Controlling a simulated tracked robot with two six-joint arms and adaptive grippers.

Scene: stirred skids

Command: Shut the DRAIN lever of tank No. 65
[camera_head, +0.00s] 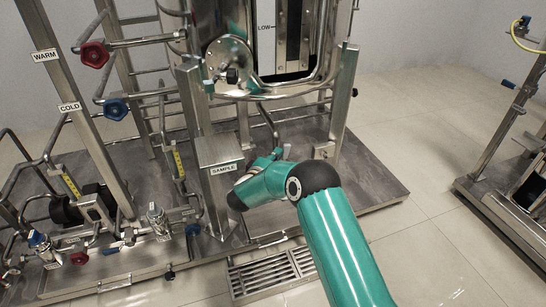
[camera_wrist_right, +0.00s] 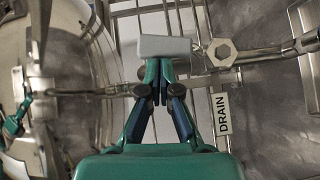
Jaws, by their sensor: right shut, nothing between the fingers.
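The DRAIN label (camera_wrist_right: 221,113) is on an upright plate in the right wrist view. Above it a lever with a pale grey grip (camera_wrist_right: 165,46) extends left from a hex nut (camera_wrist_right: 222,52) on a pipe, roughly in line with the pipe. My right gripper (camera_wrist_right: 161,92) is shut and empty, its fingertips just below the grip; I cannot tell whether they touch it. In the head view the right gripper (camera_head: 276,153) is small, low under the steel tank (camera_head: 225,55), and the lever cannot be made out. No tank number is readable. My left gripper is not in view.
A SAMPLE label (camera_head: 222,168) is on a post left of my right arm. Red (camera_head: 94,54) and blue (camera_head: 115,108) handwheels stand at the left. A floor drain grate (camera_head: 270,272) lies in front. Another skid (camera_head: 510,190) stands at the right, with clear floor between.

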